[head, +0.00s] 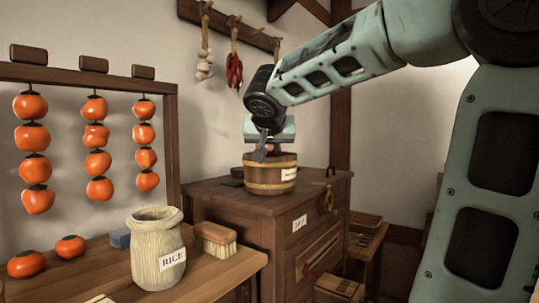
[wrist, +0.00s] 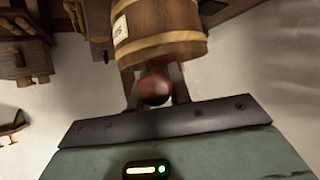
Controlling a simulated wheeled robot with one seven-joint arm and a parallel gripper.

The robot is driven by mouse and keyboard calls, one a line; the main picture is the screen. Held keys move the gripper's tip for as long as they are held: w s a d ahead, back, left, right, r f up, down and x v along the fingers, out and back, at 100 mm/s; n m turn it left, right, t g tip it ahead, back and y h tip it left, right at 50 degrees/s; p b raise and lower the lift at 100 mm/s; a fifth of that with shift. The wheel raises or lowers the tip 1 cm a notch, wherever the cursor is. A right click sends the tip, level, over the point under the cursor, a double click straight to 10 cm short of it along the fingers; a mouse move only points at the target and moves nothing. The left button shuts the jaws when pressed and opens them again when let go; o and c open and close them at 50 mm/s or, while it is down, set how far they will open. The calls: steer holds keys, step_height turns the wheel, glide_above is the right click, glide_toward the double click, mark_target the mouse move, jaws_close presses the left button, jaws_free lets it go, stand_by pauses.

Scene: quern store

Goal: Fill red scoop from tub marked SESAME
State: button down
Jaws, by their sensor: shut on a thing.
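A wooden tub (head: 262,181) with lighter bands stands on the dark cabinet in the head view. Its white label is too small to read there. In the wrist view the tub (wrist: 165,38) fills the top middle, and its label shows only partly, with unclear letters. My gripper (head: 266,152) is over the tub's mouth, pointing down. In the wrist view my gripper (wrist: 154,88) is shut on a rounded dark red end, which looks like the red scoop's handle (wrist: 155,87). The scoop's bowl and the tub's contents are hidden.
The cabinet (head: 232,206) has a small dark item beside the tub. On the bench at left stand a RICE sack (head: 156,262), a brush (head: 215,240), a blue block (head: 120,239) and persimmons. Persimmon strings hang from a rack (head: 172,130). Garlic and chillies hang behind.

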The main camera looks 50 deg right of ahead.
steer(key=shift+f+t+h+b, duration=0.25)
steer(key=shift+t+h+b, duration=0.05)
steer(key=shift+b, duration=1.15)
steer(key=shift+t+h, duration=0.4)
steer(key=shift+h, duration=0.1)
steer(key=shift+r+b, duration=0.3)
steer(key=shift+r, duration=2.5)
